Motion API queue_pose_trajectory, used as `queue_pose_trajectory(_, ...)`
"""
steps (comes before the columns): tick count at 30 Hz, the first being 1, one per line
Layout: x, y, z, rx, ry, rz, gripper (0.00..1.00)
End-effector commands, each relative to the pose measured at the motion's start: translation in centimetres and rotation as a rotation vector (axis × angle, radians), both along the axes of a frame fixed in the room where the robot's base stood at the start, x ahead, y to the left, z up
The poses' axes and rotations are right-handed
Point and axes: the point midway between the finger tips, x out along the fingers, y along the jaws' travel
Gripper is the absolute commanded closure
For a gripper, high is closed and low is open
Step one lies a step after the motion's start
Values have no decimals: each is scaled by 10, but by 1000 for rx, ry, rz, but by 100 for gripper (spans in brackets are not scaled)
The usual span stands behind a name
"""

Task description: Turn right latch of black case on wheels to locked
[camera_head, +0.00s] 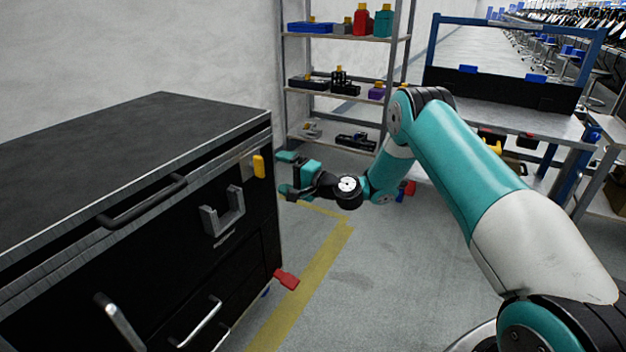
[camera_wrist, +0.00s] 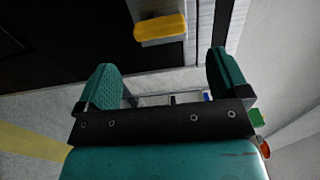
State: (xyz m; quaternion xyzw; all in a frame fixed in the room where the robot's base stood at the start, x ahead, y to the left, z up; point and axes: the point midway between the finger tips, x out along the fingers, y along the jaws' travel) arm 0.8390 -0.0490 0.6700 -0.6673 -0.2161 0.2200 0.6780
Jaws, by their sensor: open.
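The black case on wheels (camera_head: 130,122) stands at the left in the head view, with a metal-edged lid and a dark front face. Its right latch (camera_head: 259,166) is a yellow tab on a metal plate near the upper right corner of the front. In the wrist view the yellow latch (camera_wrist: 160,28) lies lengthwise across the picture, beyond the fingertips and between their lines. My gripper (camera_head: 284,172) is open and empty, just right of the latch and apart from it. Its two teal fingers also show in the wrist view (camera_wrist: 162,78).
The case front also has a black handle (camera_head: 142,202), a grey bracket (camera_head: 222,211), silver drawer handles (camera_head: 199,322) and a red tab (camera_head: 287,279) low at the corner. A shelf rack (camera_head: 340,92) and a workbench (camera_head: 510,118) stand behind.

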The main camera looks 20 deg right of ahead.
Motion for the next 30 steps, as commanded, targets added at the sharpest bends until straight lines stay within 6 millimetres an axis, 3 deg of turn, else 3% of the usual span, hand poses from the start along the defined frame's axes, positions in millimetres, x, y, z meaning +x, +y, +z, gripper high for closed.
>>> queue_pose_trajectory(4, -32, -25, 1, 4, 5, -5, 6)
queue_pose_trajectory(6, -40, -31, -8, 0, 0, -3, 6)
queue_pose_trajectory(10, -56, -42, -9, 0, -3, -2, 6)
queue_pose_trajectory(30, -77, -55, 0, 0, 0, 1, 6)
